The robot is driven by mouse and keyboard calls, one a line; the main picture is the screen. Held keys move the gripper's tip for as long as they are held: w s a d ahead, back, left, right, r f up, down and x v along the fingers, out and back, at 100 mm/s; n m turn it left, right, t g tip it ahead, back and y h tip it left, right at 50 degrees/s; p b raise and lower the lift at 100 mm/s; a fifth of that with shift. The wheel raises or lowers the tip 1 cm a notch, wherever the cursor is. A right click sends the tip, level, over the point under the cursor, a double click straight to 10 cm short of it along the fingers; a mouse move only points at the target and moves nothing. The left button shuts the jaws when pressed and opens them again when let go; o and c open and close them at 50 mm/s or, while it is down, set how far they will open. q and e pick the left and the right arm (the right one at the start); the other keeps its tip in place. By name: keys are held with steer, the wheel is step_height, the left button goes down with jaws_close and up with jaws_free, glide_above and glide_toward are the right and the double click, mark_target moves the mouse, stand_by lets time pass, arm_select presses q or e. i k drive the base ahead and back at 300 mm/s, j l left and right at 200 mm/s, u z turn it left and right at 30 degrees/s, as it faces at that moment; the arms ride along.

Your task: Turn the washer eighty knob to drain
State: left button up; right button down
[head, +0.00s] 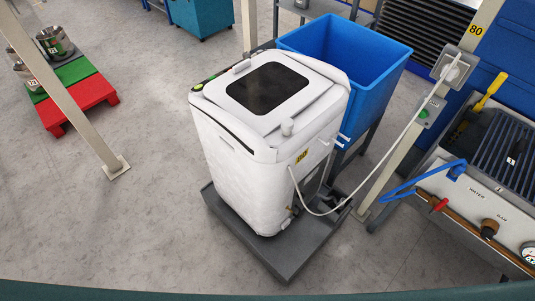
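A white top-loading washer (240,160) with a dark lid window (268,88) stands upright in the middle of the head view. Another pale raised part (242,66) is at the rear left edge, by a strip with small green and red marks (205,82). Knob markings and setting cannot be read. Neither of my grippers shows.
The washer stands in a dark grey tray (283,262). A white cord (420,115) runs from its side to a wall outlet box (457,68). A blue bin (345,45) is behind. A bench marked WATER (480,210) is right. Floor (120,230) is clear at left.

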mark_target(246, 55)
steer(key=j+z, duration=0.15)
steer(key=z, duration=0.5)
steer(key=i+j+z, duration=0.1)
steer(key=j+z, duration=0.3)
steer(key=j, duration=0.55)
steer(key=j+z, duration=0.45)
steer(key=j, duration=0.5)
steer(key=k, duration=0.05)
